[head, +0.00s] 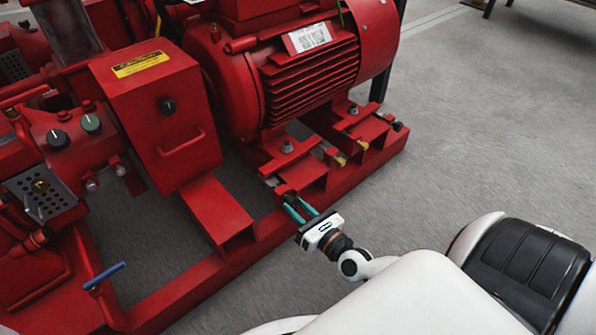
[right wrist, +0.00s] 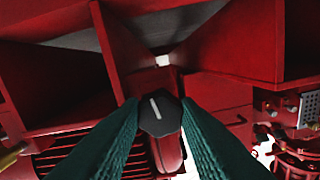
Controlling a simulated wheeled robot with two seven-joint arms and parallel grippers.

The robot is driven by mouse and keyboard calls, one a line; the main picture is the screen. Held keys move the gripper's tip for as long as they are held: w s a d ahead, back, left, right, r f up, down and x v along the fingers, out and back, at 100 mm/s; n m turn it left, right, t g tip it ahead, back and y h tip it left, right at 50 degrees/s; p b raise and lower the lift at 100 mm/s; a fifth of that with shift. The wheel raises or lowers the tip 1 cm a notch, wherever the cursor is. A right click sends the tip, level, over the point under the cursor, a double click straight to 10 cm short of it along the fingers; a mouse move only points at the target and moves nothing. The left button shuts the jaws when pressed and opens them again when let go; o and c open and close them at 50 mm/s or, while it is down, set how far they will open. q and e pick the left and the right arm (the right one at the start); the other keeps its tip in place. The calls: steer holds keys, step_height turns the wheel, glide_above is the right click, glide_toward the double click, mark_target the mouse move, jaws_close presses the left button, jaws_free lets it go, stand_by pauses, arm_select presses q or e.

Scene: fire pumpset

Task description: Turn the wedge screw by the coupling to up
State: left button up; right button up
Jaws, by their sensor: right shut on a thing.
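The wedge screw (right wrist: 159,115) shows in the right wrist view as a dark faceted knob with a white line. The line leans slightly left of the picture's vertical. In the head view the screw (head: 290,197) is a small dark shape at the motor-foot end nearest the coupling, mostly hidden. My right gripper (head: 302,209) is shut on it; its teal fingers (right wrist: 160,128) lie on both sides of the knob. The red coupling guard (head: 165,135) carries a yellow label and stands left of the motor. My left gripper is not in view.
The red motor (head: 310,65) stands on the red base frame (head: 265,228). Another dark knob (head: 398,126) is at the far end of the motor feet. A black knob (head: 168,105) is on the guard. A blue-handled lever (head: 105,275) stands lower left.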

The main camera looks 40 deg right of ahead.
stand_by(0.3)
steer(key=o, duration=1)
steer(key=s+p, duration=0.1)
steer(key=s, duration=0.3)
steer(key=s+p, duration=0.1)
steer(key=s, duration=0.3)
steer(key=s+d+p, duration=0.1)
steer(key=s+p, duration=0.1)
steer(key=s, duration=0.2)
